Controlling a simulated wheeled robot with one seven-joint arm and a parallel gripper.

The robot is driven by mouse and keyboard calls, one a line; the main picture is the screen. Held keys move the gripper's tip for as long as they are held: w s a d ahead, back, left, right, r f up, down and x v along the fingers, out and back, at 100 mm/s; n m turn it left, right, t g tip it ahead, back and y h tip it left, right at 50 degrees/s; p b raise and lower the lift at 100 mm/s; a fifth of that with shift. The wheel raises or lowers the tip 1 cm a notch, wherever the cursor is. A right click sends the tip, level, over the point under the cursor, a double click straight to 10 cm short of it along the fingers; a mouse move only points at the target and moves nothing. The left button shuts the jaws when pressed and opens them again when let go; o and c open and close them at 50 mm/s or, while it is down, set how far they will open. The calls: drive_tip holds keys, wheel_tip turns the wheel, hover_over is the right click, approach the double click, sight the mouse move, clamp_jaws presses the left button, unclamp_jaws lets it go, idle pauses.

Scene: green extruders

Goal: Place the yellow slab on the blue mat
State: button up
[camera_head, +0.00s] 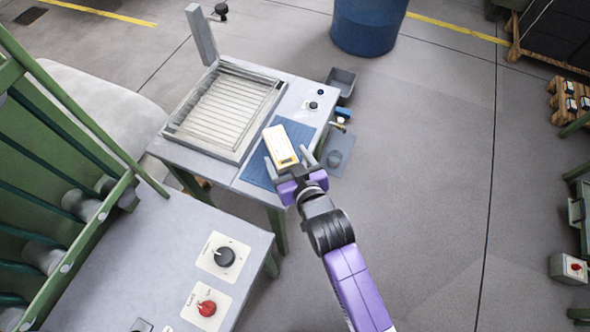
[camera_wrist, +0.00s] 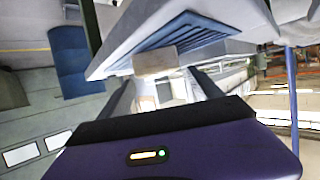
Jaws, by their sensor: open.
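The yellow slab (camera_head: 280,143), pale on top with a yellow side, is over the blue mat (camera_head: 257,172) on the grey table. It appears to rest on the mat; its underside is hidden. My gripper (camera_head: 287,160) is open at the slab's near end, with one finger on each side. In the wrist view the slab (camera_wrist: 155,62) is between the spread fingers, in front of the blue mat (camera_wrist: 195,38). I cannot tell whether either finger touches it.
A slatted tray (camera_head: 225,110) fills the table's left part, with a grey post (camera_head: 202,35) behind it. A control panel (camera_head: 312,105) and small bins (camera_head: 340,82) are at the right. A machine with knobs (camera_head: 225,257) stands front left.

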drive_tip(key=v, duration=0.6)
drive_tip(key=shift+s, duration=0.2)
drive_tip(key=shift+d, duration=0.15)
drive_tip(key=s+d+m+t+h, duration=0.1)
drive_tip(key=s+d+m+h, duration=0.1)
drive_tip(key=s+d, duration=1.2)
drive_tip(key=s+d+r+m+h, duration=0.1)
drive_tip(key=s+d+r, duration=0.2)
drive_tip(key=s+r, duration=0.3)
drive_tip(key=s+d+r+m+t+h, duration=0.1)
drive_tip(key=s+d+r, duration=0.3)
drive_tip(key=s, duration=0.6)
drive_tip(key=shift+d+r+m+t+h, duration=0.3)
drive_tip(key=shift+r+m+h, duration=0.2)
drive_tip(key=shift+r+h, duration=0.4)
drive_tip(key=shift+s+r, duration=0.1)
